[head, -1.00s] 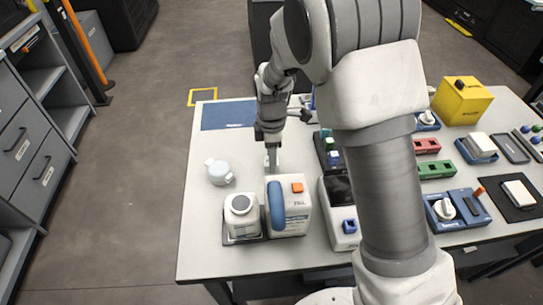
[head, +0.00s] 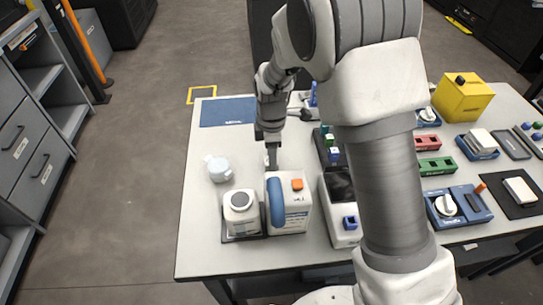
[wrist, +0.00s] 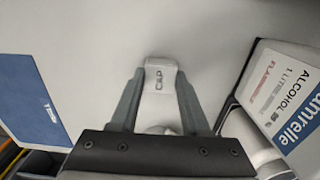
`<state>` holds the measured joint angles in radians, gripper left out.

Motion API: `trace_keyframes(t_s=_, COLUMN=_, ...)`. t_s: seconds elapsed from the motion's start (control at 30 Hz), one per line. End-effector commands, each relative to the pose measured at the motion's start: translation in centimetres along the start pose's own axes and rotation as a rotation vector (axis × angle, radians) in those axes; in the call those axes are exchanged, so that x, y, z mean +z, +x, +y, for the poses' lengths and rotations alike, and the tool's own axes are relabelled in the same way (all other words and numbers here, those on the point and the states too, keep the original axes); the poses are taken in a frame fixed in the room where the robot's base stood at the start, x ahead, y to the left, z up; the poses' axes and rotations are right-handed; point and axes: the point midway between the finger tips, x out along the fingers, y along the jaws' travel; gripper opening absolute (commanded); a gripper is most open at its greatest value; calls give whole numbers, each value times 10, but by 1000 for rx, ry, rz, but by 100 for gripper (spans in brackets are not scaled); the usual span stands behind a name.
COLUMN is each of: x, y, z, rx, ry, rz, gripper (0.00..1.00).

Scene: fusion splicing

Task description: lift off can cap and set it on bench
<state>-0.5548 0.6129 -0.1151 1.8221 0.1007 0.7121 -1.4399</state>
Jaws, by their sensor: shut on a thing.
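My gripper (wrist: 161,85) is shut on the can cap (wrist: 160,70), a small pale piece marked "CAP" between the fingertips. In the head view my gripper (head: 271,160) is behind the can, apart from it and low over the bench (head: 205,235). I cannot tell whether the cap touches the bench.
A blue mat (head: 228,114) lies at the back left. Dark trays and devices crowd the right. Bare bench lies around the jar.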

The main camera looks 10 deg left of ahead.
Motion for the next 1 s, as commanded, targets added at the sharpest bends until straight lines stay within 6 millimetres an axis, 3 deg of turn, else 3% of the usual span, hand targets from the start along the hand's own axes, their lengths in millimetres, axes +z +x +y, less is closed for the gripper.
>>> trace_keyframes(t_s=0.33, x=0, y=0, z=0, rx=0, ry=-1, rz=0, gripper=0)
trace_keyframes(t_s=0.37, x=0, y=0, z=0, rx=0, ry=0, rz=0, gripper=48)
trace_keyframes(t_s=0.53, x=0, y=0, z=0, rx=0, ry=0, rz=0, gripper=79)
trace_keyframes(t_s=1.0, x=0, y=-8, z=0, rx=1, ry=0, rz=1, gripper=81)
